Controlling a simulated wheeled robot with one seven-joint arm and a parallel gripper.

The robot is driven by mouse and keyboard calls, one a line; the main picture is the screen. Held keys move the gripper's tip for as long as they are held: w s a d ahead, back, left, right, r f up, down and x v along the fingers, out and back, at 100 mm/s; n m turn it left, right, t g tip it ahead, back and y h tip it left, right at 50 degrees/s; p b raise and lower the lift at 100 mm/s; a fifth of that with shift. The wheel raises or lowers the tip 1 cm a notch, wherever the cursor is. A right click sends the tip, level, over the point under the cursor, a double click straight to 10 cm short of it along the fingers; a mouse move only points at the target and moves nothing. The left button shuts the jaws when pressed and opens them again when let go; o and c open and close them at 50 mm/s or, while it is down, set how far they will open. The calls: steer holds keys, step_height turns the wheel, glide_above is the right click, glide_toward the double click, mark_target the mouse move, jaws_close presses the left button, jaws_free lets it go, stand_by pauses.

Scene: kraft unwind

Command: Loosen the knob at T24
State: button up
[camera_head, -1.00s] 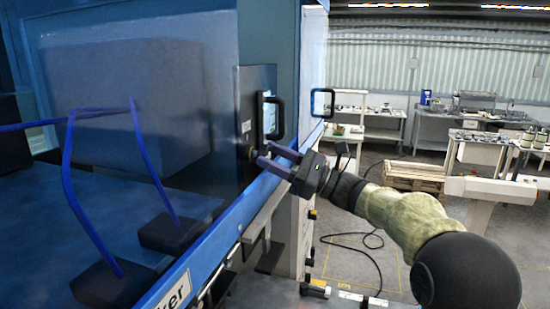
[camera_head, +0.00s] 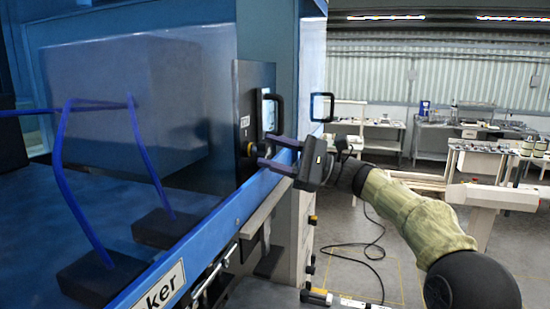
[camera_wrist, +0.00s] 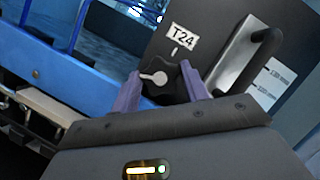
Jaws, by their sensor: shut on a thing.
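The T24 label (camera_wrist: 183,38) is a white plate on a dark panel in the wrist view. Below it is a dark knob (camera_wrist: 172,85) with a pale, silvery pointer-like piece on its left. My gripper (camera_wrist: 161,85) has one purple finger on each side of the knob and is shut on it. In the head view my gripper (camera_head: 264,151) reaches left to the dark panel (camera_head: 243,110), with its fingertips at the knob (camera_head: 250,150), where a small yellowish ring shows. The fingers hide part of the knob there.
A black handle (camera_wrist: 245,55) stands out on the panel, right of the knob, close to my gripper. A blue rail (camera_head: 225,215) runs below the panel. A black cable (camera_head: 375,245) lies on the floor. Benches (camera_head: 370,135) stand far back.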

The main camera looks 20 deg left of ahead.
steer(key=shift+r+n, duration=0.1)
steer(key=shift+n, duration=0.3)
steer(key=o, duration=1)
steer(key=shift+a, duration=0.1)
steer(key=shift+m, duration=0.3)
